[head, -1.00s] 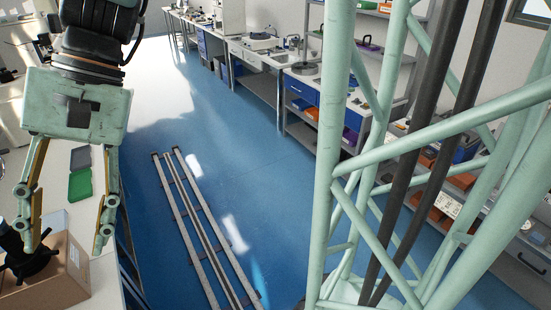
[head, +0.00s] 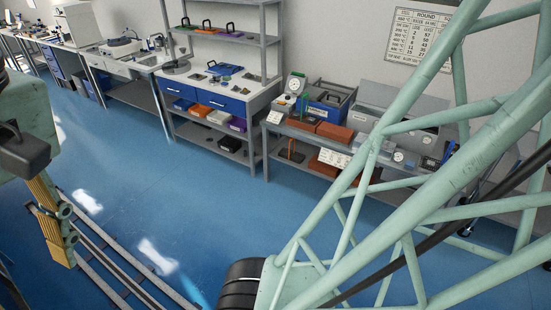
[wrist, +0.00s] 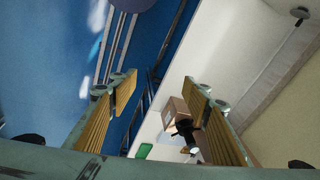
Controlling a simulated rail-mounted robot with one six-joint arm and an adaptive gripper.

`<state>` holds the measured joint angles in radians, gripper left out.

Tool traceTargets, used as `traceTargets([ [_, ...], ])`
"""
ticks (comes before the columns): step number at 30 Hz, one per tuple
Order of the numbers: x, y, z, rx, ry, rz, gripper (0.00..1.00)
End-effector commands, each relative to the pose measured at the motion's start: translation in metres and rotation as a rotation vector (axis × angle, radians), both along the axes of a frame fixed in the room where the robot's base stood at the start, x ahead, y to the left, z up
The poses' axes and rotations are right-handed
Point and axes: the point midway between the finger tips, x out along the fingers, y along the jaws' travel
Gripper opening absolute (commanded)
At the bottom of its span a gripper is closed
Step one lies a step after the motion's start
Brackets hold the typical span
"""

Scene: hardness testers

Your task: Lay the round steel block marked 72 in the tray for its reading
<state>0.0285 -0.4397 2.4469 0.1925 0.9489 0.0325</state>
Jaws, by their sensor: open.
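My gripper (wrist: 160,90) is open and empty in the wrist view, its two ribbed yellow fingers well apart. In the head view only part of it, with one finger, shows at the left edge. A small green item, perhaps a tray, (wrist: 144,151) lies on a white table in the wrist view, beyond the fingers. No block with a readable 72 shows. Several small dark items (head: 225,69) lie on the white bench with blue drawers (head: 208,100); I cannot tell whether any is a round steel block. I cannot tell which tray is meant.
A grey bench on the right holds a dial instrument (head: 295,84), a blue case (head: 328,101) and orange-brown boxes (head: 335,131). A wall chart (head: 421,36) headed ROUND hangs above. A cardboard box (wrist: 176,114) stands in the wrist view. Blue floor (head: 190,200) is open between the rails and benches.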

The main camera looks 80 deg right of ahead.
Motion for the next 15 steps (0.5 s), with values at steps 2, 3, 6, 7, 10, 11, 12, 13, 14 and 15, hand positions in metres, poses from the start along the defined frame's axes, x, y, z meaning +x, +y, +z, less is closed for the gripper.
traceTargets([
  [2,-0.007,-0.008,0.003,-0.034,-0.032,0.024,0.44],
  [3,-0.010,-0.012,0.004,-0.052,-0.047,0.037,0.44],
  [6,-0.019,-0.022,0.006,-0.094,-0.079,0.065,0.44],
  [7,-0.022,-0.025,0.006,-0.105,-0.088,0.072,0.44],
  [10,-0.028,-0.033,0.008,-0.141,-0.117,0.094,0.44],
  [11,-0.029,-0.035,0.008,-0.149,-0.124,0.099,0.44],
  [12,-0.030,-0.038,0.009,-0.161,-0.132,0.106,0.44],
  [13,-0.032,-0.039,0.009,-0.168,-0.138,0.111,0.44],
  [14,-0.032,-0.041,0.010,-0.174,-0.142,0.115,0.44],
  [15,-0.033,-0.042,0.010,-0.181,-0.147,0.119,0.44],
])
